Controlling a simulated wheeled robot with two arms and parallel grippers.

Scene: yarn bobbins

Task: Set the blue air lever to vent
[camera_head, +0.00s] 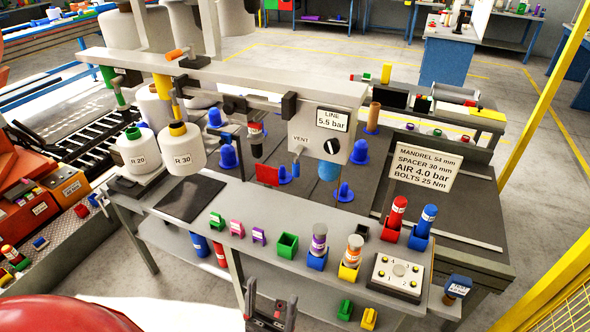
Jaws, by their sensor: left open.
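The grey air unit (318,128) is mounted on the beam over the bench. It carries a "LINE 5.5 bar" label (332,120), the word VENT on its left face, and a black round knob (331,146). A blue cylinder (329,170) hangs under it. I cannot clearly make out a blue lever; small dark and blue parts below VENT are too small to tell. My left gripper (271,308) is at the bottom edge of the view, in front of the bench and well away from the air unit. Its two dark fingers are apart and hold nothing. My right gripper is not in view.
A sign (426,167) reads "AIR 4.0 bar". Bottles in coloured holders and a button box (397,277) stand along the bench's front edge. Several blue cones stand behind.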

